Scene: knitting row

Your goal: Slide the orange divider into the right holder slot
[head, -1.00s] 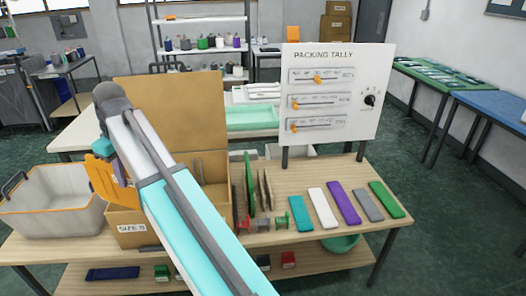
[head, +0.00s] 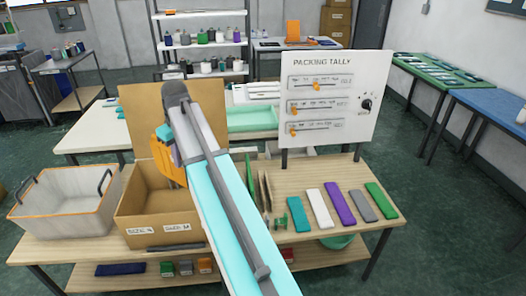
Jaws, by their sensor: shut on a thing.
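My gripper (head: 170,165) hangs over the open cardboard box, at the far end of my raised arm. It is shut on a flat orange piece, which I take to be the orange divider (head: 164,146); the fingertips and its lower end are hard to make out. A green panel (head: 250,178) and thin brown panels (head: 265,190) stand upright on the table just right of my arm. A small green stand (head: 281,221) is in front of them. My arm hides part of this group, so I cannot pick out the right holder slot.
The cardboard box (head: 152,238) stands at left, beside a white bin (head: 62,222). Teal (head: 298,212), white (head: 320,209), purple (head: 339,203), grey (head: 364,206) and green (head: 381,201) strips lie at right. The packing tally board (head: 345,75) rises behind them.

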